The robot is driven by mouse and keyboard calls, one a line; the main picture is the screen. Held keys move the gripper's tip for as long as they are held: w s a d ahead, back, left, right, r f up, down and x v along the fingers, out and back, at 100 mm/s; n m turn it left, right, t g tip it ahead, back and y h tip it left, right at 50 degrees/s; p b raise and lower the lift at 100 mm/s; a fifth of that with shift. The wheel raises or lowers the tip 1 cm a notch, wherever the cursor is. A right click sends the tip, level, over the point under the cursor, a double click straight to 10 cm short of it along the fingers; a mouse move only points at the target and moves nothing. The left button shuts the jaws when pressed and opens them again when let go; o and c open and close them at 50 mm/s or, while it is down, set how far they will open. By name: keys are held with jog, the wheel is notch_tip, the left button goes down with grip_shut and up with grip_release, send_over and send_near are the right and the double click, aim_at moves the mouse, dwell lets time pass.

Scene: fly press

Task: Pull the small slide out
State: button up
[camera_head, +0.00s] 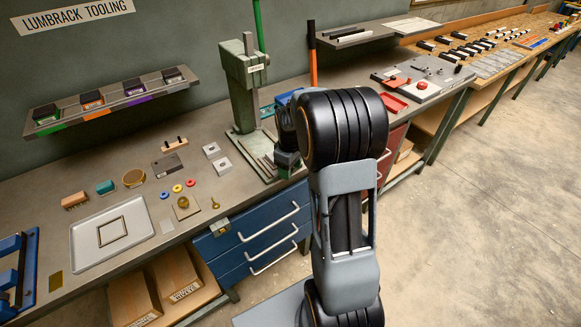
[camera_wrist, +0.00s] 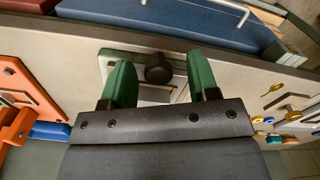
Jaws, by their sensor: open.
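The green fly press (camera_head: 243,75) stands on the bench in the head view, with its base (camera_head: 245,148) partly hidden by my arm. In the wrist view a green plate (camera_wrist: 107,58) carries a round black knob (camera_wrist: 158,70), with a pale metal piece (camera_wrist: 155,95) below it. I cannot tell for sure which part is the small slide. My gripper (camera_wrist: 160,62) has green fingers, open and apart, one on each side of the knob. Nothing is held. Whether the fingers touch anything is unclear. In the head view my gripper (camera_head: 287,165) is low at the press base.
Blue drawers (camera_head: 262,240) with pale handles are below the bench front. Small blocks, rings and a tray (camera_head: 88,262) lie to the left. A red tray (camera_head: 390,103) and a grey plate with red parts (camera_head: 425,85) lie to the right. The floor in front is clear.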

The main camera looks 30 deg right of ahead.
notch_tip(320, 180, up, 14)
jog(key=shift+b, duration=0.35)
jog(key=shift+f, duration=0.15)
dwell(0.6)
